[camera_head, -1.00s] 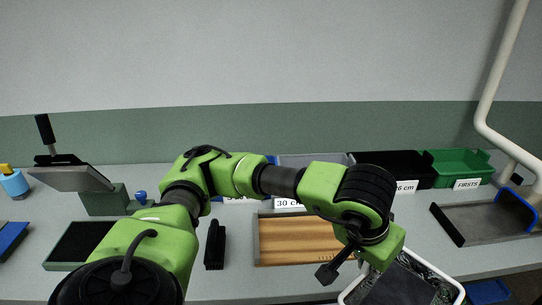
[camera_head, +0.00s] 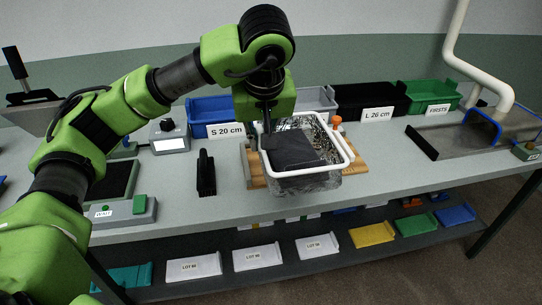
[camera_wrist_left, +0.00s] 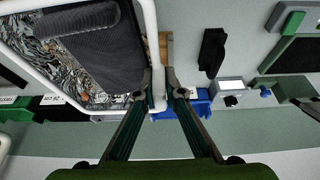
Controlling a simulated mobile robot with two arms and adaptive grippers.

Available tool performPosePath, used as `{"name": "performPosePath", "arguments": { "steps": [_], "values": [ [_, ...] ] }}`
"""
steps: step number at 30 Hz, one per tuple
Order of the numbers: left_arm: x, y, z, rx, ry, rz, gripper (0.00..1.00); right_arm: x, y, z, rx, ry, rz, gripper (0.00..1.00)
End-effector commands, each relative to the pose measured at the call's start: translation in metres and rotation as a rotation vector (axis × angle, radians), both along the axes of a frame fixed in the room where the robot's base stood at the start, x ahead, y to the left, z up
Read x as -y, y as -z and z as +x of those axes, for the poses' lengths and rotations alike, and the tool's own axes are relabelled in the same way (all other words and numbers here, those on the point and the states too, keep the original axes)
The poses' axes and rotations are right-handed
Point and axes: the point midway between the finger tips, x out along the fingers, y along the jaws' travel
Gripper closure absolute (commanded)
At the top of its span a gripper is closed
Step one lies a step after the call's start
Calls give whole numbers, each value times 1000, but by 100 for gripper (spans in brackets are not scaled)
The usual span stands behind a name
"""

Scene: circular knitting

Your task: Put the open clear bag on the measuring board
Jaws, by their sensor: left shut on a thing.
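The open clear bag (camera_head: 310,181) has a white rim and a dark grey knitted piece (camera_head: 294,152) in it. It is over the wooden measuring board (camera_head: 255,170), which shows at both sides of the bag; I cannot tell whether the bag touches it. My left gripper (camera_head: 266,128) is shut on the bag's rim at its left side. In the left wrist view, the fingers (camera_wrist_left: 163,88) close at the white rim (camera_wrist_left: 153,45), and the knitted piece (camera_wrist_left: 100,50) shows inside. The bag hides the board's middle. My right gripper is not in view.
A black brush-like thing (camera_head: 206,174) stands left of the board. Behind are a blue bin (camera_head: 208,110), a black bin (camera_head: 370,98) and a green bin (camera_head: 430,92). Bare table lies between board and tray.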

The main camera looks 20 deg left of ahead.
Motion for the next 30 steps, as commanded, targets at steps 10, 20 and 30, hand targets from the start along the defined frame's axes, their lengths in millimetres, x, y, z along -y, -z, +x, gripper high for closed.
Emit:
{"name": "performPosePath", "arguments": {
  "steps": [10, 20, 30],
  "values": [
    [-38, 44, 67, -7, -1, 0, 100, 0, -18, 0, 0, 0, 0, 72],
    [-52, 79, 94, -1, 2, -1, 100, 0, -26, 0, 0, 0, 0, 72],
    [-55, 116, 100, 0, 4, -1, 100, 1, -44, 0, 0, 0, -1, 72]
  ]
}}
